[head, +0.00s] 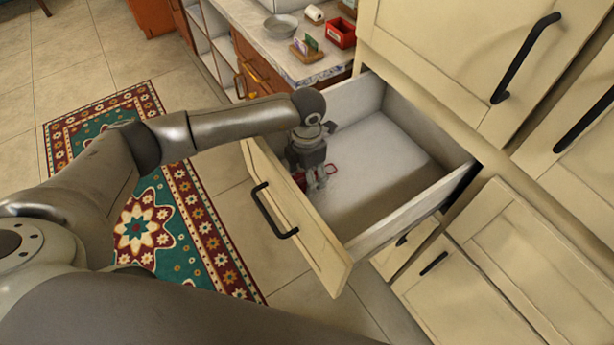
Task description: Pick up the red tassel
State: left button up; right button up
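The red tassel (331,169) lies inside the open drawer (385,150), near its front panel. A thin red loop shows to the right of my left gripper, and a thicker red part shows to its left. My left gripper (317,184) points down into the drawer, with its fingertips at the tassel, between these two red parts. The fingers hide the middle of the tassel. They are too small in view to tell whether they are closed on it. My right gripper is not in view.
The drawer's front panel with a black handle (268,215) stands between my base and the tassel. Drawer walls surround it. A counter (262,42) behind holds a bowl (282,27) and a red box (341,32). A patterned rug (150,225) lies on the tiled floor.

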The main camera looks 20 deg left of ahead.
pick_arm(q)
jog(key=shift+f, duration=0.7)
jog(key=c, duration=1)
jog(key=shift+r, duration=0.1)
